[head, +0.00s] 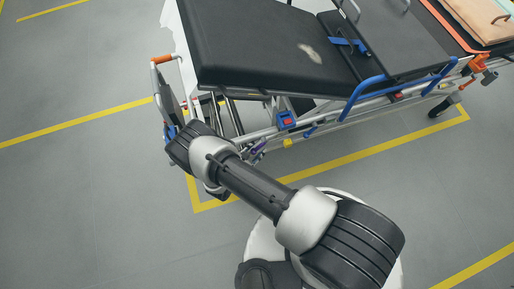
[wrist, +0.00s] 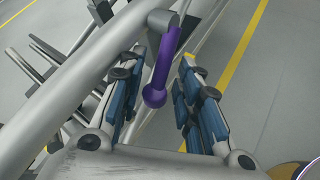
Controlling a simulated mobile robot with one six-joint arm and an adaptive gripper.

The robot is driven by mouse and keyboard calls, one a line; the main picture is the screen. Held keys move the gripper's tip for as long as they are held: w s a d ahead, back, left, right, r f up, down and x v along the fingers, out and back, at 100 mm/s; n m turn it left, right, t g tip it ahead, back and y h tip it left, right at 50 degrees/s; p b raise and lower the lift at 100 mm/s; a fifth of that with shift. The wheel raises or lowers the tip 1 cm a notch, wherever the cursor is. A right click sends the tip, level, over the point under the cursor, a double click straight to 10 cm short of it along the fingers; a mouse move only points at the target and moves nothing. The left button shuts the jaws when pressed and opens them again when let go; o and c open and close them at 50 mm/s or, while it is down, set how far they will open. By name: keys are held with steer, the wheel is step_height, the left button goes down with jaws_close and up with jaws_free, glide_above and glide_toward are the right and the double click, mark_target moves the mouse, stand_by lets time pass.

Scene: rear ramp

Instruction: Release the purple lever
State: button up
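The purple lever (wrist: 161,68) hangs from a grey pivot on the stretcher's metal frame in the wrist view and ends in a round purple knob. My gripper (wrist: 163,60) is open, with one blue-padded finger on each side of the lever. The lever lies in the gap between the fingers, and floor shows between it and the right finger. I see no finger pressed on it. In the head view a small purple part (head: 259,147) shows under the stretcher beside my arm; my gripper's fingers are hidden there.
The stretcher (head: 245,50) with a black mattress fills the upper part of the head view. Its thick grey tube (wrist: 70,85) runs close along the left finger in the wrist view. Orange-gripped handle (head: 162,59) stands at its left end. Grey floor (head: 80,190) with yellow lines is clear at left.

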steer(key=v, duration=1)
steer(key=shift+o, duration=0.3)
steer(key=shift+s+a+r, duration=0.1)
steer(key=shift+s, duration=0.05)
steer(key=shift+o, duration=0.3)
steer(key=d+f+m+g+y, duration=0.6)
steer(key=d+f+m+g, duration=0.35)
steer(key=f, duration=0.55)
steer(key=w+d+r+m+t+y, duration=0.35)
steer(key=d+r+m+y, duration=0.45)
steer(key=d+r+y, duration=0.45)
steer(key=shift+t+y, duration=0.4)
steer(key=shift+y, duration=0.55)
steer(key=x, duration=0.6)
steer(key=r+b+x, duration=0.1)
steer(key=x, duration=0.4)
steer(key=a+r+b+x, duration=0.1)
steer(key=x, duration=0.5)
steer(key=shift+s+a, duration=0.3)
